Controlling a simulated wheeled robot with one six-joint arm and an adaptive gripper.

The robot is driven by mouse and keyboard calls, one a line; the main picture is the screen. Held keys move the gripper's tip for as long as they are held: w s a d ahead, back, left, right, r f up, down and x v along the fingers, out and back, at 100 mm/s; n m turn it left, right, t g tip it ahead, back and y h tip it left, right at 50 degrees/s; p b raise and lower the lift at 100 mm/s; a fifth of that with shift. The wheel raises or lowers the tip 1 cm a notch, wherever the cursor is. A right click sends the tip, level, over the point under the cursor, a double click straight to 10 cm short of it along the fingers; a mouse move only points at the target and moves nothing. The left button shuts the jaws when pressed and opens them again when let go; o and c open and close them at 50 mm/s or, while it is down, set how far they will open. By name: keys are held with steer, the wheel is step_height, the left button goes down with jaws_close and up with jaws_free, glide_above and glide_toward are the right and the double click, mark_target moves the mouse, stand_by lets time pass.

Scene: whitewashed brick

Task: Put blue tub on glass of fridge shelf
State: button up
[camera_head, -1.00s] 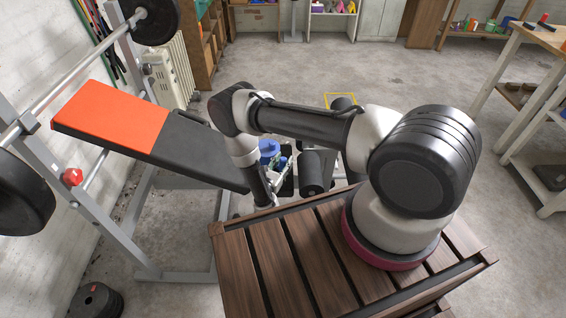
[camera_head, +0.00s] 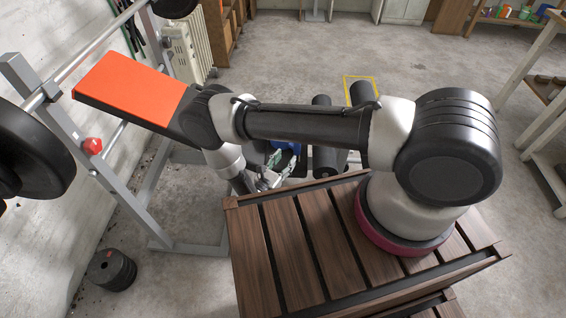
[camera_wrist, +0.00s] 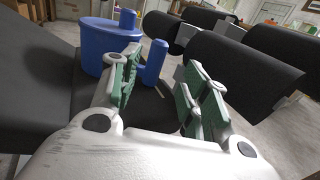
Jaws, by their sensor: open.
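A blue tub (camera_wrist: 100,42) stands on a dark surface, just beyond my gripper (camera_wrist: 163,72) in the wrist view. It has a broad rounded body, a short upright cylinder and a bent blue part at its right side. In the head view a blue patch (camera_head: 287,147) shows beyond my arm, close to my gripper (camera_head: 268,178), mostly hidden. No fridge or glass shelf is in view.
A weight bench with an orange and black pad (camera_head: 130,88) and a barbell rack (camera_head: 60,120) stand at the left. Black padded rollers (camera_head: 325,160) are close to the arm. Weight plates (camera_head: 112,270) lie on the floor. Open floor (camera_head: 400,60) lies beyond.

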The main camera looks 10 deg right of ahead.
steer(key=shift+s+a, duration=0.3)
steer(key=shift+a, duration=0.05)
